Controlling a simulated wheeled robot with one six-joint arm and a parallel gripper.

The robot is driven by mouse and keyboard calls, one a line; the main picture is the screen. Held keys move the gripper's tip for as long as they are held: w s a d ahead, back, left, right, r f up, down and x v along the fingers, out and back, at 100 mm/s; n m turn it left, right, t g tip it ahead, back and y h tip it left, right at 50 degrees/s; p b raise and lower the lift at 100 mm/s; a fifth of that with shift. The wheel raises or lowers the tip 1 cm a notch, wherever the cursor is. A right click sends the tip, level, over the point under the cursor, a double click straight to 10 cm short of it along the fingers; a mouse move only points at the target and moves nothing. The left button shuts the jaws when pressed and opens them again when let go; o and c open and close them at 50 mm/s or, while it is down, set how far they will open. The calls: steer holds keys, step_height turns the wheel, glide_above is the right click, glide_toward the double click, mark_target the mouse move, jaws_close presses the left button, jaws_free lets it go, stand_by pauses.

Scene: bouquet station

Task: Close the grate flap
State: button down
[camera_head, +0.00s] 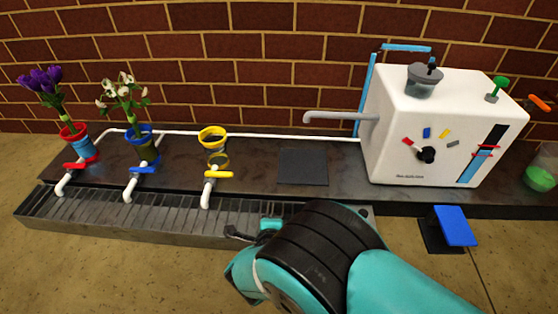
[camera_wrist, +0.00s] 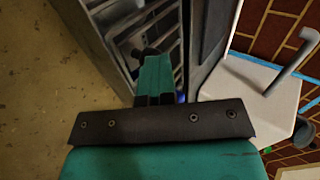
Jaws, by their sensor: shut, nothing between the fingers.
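The grate (camera_head: 130,215) is a long grey slatted drain along the front of the dark counter, below the taps. In the wrist view its slats (camera_wrist: 158,18) and metal rim (camera_wrist: 98,50) run beside and behind my gripper. I cannot make out the flap as a separate piece, nor its angle; my arm hides part of the grate's right end. My gripper (camera_head: 234,233) is shut and empty, low at the grate's front edge toward its right end. In the wrist view its dark tip (camera_wrist: 147,52) overlaps the slats; I cannot tell whether it touches them.
Red, blue and yellow taps (camera_head: 218,175) reach over the grate. Two flower holders (camera_head: 82,147) and an empty yellow holder (camera_head: 212,140) stand behind. A white machine (camera_head: 440,120) is at right, with a blue pedal (camera_head: 455,226) below. The floor in front is clear.

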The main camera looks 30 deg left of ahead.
steer(key=shift+d+f, duration=0.35)
steer(key=shift+f, duration=0.05)
steer(key=r+p, duration=0.2)
steer(key=r, duration=0.1)
steer(key=r+p, duration=0.1)
steer(key=r, duration=0.1)
steer(key=shift+s+a+p, duration=0.1)
steer(key=shift+a+p, duration=0.15)
steer(key=shift+p, duration=0.1)
steer(key=s+d+r+p, duration=0.2)
steer(key=s+p, duration=0.3)
steer(key=s, duration=0.4)
steer(key=shift+d+r, duration=0.35)
steer(key=shift+d, duration=0.3)
